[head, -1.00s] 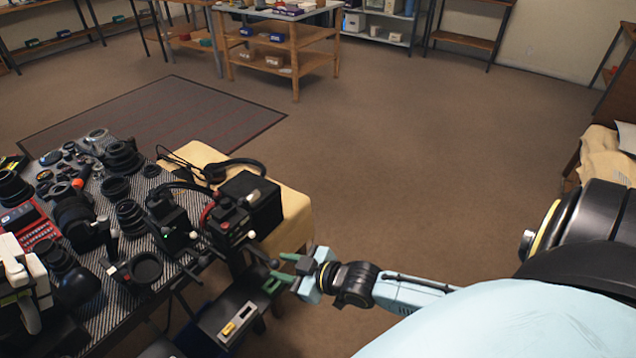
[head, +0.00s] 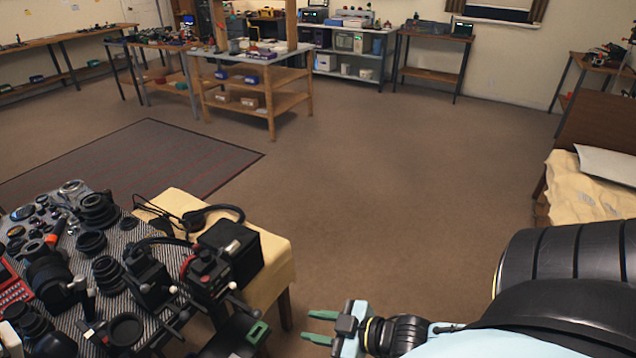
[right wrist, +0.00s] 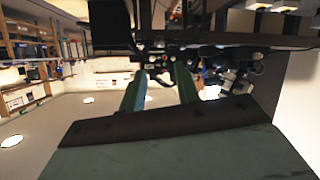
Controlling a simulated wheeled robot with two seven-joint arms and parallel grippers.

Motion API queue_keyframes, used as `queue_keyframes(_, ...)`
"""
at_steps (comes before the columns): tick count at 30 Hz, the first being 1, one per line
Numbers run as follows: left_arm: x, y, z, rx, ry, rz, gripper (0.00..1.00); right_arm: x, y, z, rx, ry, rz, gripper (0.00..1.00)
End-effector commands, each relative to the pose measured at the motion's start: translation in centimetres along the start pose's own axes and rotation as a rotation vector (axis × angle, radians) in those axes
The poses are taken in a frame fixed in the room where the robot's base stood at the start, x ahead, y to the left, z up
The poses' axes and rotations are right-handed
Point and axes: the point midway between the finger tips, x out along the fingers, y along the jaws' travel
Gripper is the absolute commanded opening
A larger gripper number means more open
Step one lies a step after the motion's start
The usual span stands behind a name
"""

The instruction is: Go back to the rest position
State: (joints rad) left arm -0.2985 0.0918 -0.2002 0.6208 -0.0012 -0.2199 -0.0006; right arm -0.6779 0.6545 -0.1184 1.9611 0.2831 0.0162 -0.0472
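My right gripper (head: 308,327) is in the lower middle of the head view, right of the equipment table. Its two green fingers point left with a gap between them and nothing in it. The right wrist view shows the same fingers (right wrist: 160,82) apart and empty, with dark table equipment beyond them. I cannot make out my left gripper in the head view.
The striped table (head: 60,245) at lower left is crowded with lenses and camera parts. A black boxy device (head: 230,250) and headphones (head: 215,212) are at the yellow-covered stand (head: 275,262). The brown floor (head: 390,180) ahead is clear. Shelves stand at the back.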

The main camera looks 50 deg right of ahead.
Motion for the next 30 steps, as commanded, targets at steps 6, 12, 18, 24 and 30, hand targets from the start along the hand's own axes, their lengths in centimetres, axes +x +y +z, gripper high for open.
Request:
queue_keyframes(6, 0.0, 0.1, 0.1, 0.0, -0.003, 0.002, 0.36, 0.0, 0.0, 0.0, 0.0, 0.0, 0.0, 0.32)
queue_keyframes(12, 0.0, 0.2, 0.2, -0.001, -0.004, 0.003, 0.36, 0.0, 0.0, 0.0, 0.0, 0.0, 0.0, 0.32)
queue_keyframes(18, 0.0, 0.2, 0.2, -0.001, -0.004, 0.003, 0.36, 0.3, 0.4, 2.2, 0.011, -0.044, 0.022, 0.32)
queue_keyframes(24, 0.0, 0.2, 0.2, -0.001, -0.004, 0.002, 0.36, 0.8, 0.6, 13.1, 0.065, -0.271, 0.105, 0.32)
queue_keyframes(30, 0.0, 0.2, 0.2, -0.001, -0.004, 0.002, 0.36, -0.6, -3.3, 25.2, 0.151, -0.558, 0.14, 0.32)
